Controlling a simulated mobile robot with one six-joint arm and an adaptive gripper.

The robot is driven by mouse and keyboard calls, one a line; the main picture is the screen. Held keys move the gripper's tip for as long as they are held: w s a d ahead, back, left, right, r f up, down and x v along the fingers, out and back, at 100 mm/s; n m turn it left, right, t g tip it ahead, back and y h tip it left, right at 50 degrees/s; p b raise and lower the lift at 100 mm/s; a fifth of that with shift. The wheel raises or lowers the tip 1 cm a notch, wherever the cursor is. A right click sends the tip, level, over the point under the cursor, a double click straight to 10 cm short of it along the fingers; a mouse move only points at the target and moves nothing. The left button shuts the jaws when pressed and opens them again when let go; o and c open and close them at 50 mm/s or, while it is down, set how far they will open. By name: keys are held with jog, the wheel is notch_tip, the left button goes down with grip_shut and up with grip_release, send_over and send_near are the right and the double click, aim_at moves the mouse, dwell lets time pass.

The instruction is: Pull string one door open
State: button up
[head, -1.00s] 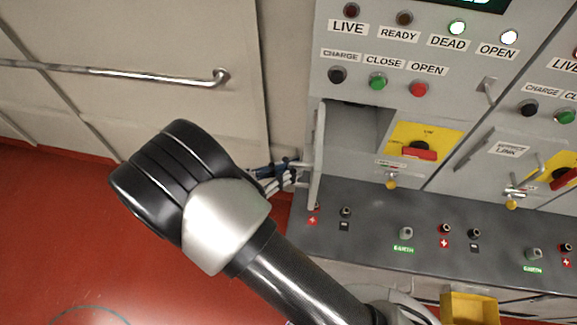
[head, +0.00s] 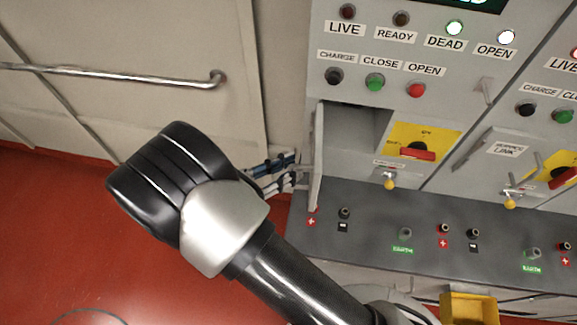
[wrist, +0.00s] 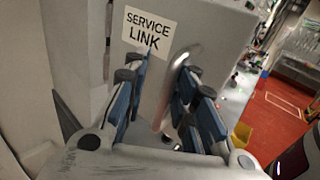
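The string one door (head: 317,155) is a thin grey panel seen nearly edge-on in the head view. It stands swung out at the left side of its open compartment (head: 355,125). In the wrist view the door's face (wrist: 215,45) fills the upper middle, with a SERVICE LINK label (wrist: 150,30). A pale, slim door handle (wrist: 172,95) shows between the fingers. My gripper (head: 284,172) is just left of the door. Its blue-padded fingers (wrist: 165,105) are spread apart on both sides of the handle; I cannot tell whether they touch it.
A second shut door (head: 495,150) with its own handle is to the right. A yellow switch plate with a red knob (head: 418,150) is beside the compartment. A dark ledge (head: 370,215) with terminals runs below. A wall rail (head: 120,75) is at left; red floor is clear.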

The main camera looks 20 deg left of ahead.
jog(key=v, duration=1.1)
jog(key=shift+s+a, duration=0.25)
jog(key=shift+s, duration=0.1)
